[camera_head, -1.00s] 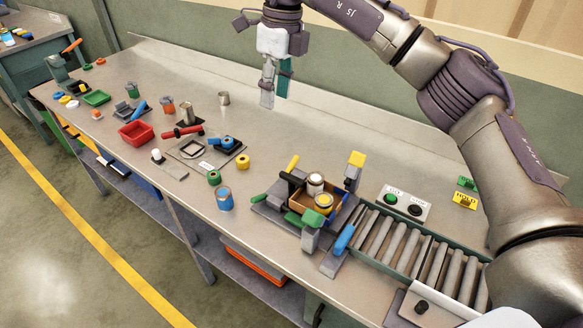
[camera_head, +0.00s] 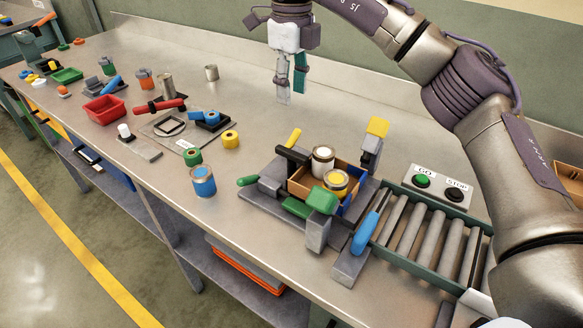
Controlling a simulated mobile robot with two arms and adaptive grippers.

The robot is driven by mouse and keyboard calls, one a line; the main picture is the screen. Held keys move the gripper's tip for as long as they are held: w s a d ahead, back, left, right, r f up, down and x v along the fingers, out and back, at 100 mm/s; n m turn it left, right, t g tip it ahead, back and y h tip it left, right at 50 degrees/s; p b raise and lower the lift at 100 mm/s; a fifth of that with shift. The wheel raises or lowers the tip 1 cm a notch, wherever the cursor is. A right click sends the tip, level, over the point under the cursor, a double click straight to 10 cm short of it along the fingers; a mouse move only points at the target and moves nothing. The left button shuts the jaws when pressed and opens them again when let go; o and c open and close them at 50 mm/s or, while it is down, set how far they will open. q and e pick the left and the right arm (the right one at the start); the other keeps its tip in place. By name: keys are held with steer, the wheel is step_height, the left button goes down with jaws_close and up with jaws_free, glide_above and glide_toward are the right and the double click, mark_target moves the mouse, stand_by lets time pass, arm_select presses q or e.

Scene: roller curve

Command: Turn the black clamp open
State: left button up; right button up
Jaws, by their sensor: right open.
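The black clamp (camera_head: 292,156) is a dark bar at the left back of a grey fixture (camera_head: 262,207). Its end lies close to the rim of a tan box (camera_head: 312,190) that holds two cans. A green clamp (camera_head: 318,202), a blue handle (camera_head: 365,232) and yellow handles surround the same box. My right gripper (camera_head: 291,90) hangs above the bench, behind the fixture and apart from the black clamp. Its fingers point down, open and empty. My left gripper is not in view.
A roller conveyor (camera_head: 425,228) runs right from the fixture, with a GO/STOP button box (camera_head: 438,188) behind it. The bench behind the fixture is clear.

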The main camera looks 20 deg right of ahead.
mark_target(292, 152)
step_height(292, 152, down, 15)
steer(key=shift+s+r, duration=0.1)
stand_by(0.5)
jaws_close()
